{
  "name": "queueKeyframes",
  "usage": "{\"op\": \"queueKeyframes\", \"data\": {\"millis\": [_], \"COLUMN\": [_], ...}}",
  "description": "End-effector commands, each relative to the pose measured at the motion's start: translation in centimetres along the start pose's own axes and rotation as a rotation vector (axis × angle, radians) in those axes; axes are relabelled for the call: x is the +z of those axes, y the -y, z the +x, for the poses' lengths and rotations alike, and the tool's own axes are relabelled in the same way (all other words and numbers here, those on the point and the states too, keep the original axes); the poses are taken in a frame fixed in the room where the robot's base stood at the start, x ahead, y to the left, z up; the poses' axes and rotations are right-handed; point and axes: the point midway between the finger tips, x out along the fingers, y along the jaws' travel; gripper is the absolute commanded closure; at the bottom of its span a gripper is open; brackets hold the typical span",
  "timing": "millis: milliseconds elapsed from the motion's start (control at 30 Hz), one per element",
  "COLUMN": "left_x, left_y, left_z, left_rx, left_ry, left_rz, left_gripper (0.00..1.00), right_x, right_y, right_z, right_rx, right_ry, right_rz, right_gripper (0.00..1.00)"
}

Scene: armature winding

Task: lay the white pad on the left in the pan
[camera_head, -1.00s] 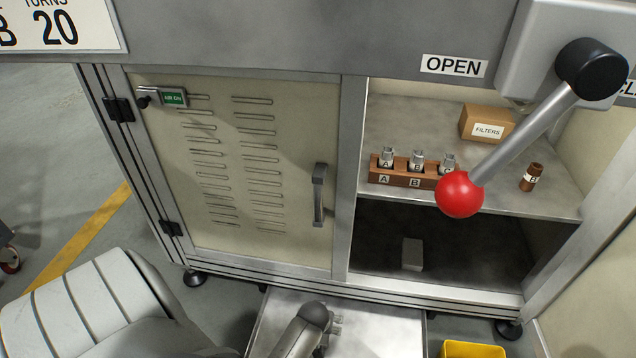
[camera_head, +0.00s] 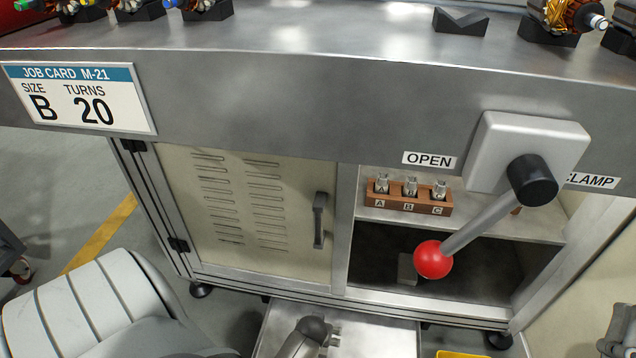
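No white pad can be made out for certain. A small pale grey block (camera_head: 405,268) stands in the dark lower compartment of the open cabinet, partly behind the red lever ball. A shallow metal tray (camera_head: 385,335), possibly the pan, lies on the floor at the cabinet's foot, cut by the lower edge. A grey arm end with a dark rounded joint (camera_head: 312,328) hangs over it, probably my left one; its fingers are not clear. A grey part of my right gripper (camera_head: 618,335) shows at the lower right edge, away from the block. Its opening cannot be judged.
The lever with a red ball (camera_head: 433,259) juts in front of the cabinet opening. A wooden block (camera_head: 408,199) with bits A, B, C stands on the shelf (camera_head: 500,221). The left door (camera_head: 250,215) is shut. A yellow bin (camera_head: 458,354) shows below. Armatures stand on the bench.

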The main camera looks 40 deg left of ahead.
Motion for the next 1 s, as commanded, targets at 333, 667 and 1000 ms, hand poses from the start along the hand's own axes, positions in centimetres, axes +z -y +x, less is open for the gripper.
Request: {"op": "queueKeyframes", "data": {"millis": [333,667,1000], "left_x": [0.0,0.0,-0.3], "left_y": [0.0,0.0,-0.1], "left_z": [-1.2,-1.5,-1.6], "left_rx": [0.0,0.0,0.003], "left_ry": [0.0,0.0,-0.009], "left_rz": [0.0,0.0,0.003], "left_gripper": [0.24,0.24,0.24], "right_x": [5.1,7.2,7.2], "right_y": [-0.7,-1.0,-1.0], "right_z": [-0.8,-1.7,-1.7], "right_rx": [0.014,0.02,0.02], "right_ry": [0.298,0.417,0.419], "right_rz": [-0.012,-0.016,-0.016], "right_gripper": [0.6,0.6,0.6]}}
